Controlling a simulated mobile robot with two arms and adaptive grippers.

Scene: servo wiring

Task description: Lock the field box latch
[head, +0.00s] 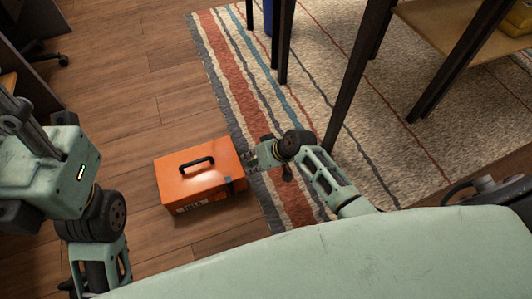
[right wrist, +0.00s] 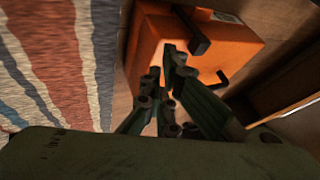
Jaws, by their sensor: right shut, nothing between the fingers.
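The orange field box (head: 180,180) stands on the wood floor, lid closed, with a black handle (head: 197,163) on top and a label on its front. The dark latch (head: 229,187) is at the front edge near the right corner; whether it is locked is too small to tell. My right gripper (head: 249,160) is shut and empty at the right side of the box.
A striped rug (head: 220,60) lies right of the box and reaches to its right side. Dark table legs (head: 350,75) stand on the rug at the upper right. The wood floor (head: 125,90) behind and left of the box is clear.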

